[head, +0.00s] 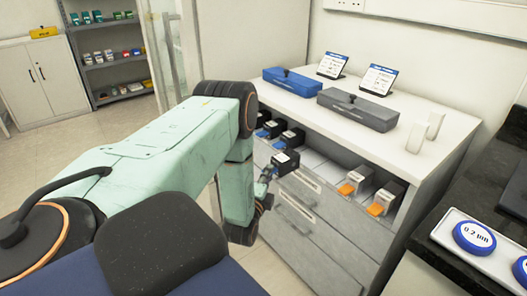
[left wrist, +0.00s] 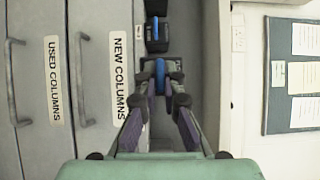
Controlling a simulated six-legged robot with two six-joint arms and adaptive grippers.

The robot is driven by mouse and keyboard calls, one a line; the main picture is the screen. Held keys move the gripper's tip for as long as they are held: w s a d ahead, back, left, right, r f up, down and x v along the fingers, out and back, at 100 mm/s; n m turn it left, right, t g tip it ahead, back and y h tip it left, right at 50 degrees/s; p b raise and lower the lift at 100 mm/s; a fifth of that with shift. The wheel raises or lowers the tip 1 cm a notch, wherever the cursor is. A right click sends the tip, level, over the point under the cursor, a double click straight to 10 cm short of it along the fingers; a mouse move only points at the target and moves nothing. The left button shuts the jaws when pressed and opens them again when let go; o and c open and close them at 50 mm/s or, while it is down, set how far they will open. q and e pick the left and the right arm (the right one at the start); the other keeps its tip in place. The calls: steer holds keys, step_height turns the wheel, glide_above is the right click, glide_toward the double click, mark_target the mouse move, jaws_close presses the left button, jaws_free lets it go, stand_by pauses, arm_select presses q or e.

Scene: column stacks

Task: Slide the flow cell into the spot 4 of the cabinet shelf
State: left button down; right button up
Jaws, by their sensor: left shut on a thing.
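My left gripper (head: 266,187) is shut on a flow cell (head: 286,161), a dark block with a white label on its top face. In the left wrist view the gripper (left wrist: 161,80) grips it at a blue part. The cell is in front of the cabinet shelf (head: 316,165), at the height of its opening; I cannot tell whether it touches the shelf. Two with orange tabs (head: 384,197) sit at the right. The spots between show bare. My right gripper is out of view.
A blue case (head: 305,83), a grey case (head: 357,110), two sign stands and white blocks (head: 417,137) stand on the cabinet top. Drawers (head: 306,220) lie below the shelf. A tray (head: 456,231) with round blue-lidded items is at right.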

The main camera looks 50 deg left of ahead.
mark_target(292, 167)
arm_select(q)
steer(key=shift+w+d+b, duration=0.15)
steer(key=shift+w+b, duration=1.15)
steer(key=shift+w, duration=0.75)
steer(key=shift+w+d+b, duration=0.2)
steer(key=shift+w+b, duration=1.1)
steer(key=shift+w, duration=0.45)
steer(key=shift+w+d+b, duration=0.15)
steer(key=shift+w+b, duration=1.1)
steer(key=shift+w, duration=0.5)
steer(key=shift+f, duration=0.15)
steer(key=c, duration=1.4)
jaws_free()
steer(key=shift+s, duration=0.1)
steer(key=shift+s, duration=0.1)
steer(key=v, duration=1.1)
steer(key=shift+s+d, duration=0.25)
steer(key=shift+s, duration=0.1)
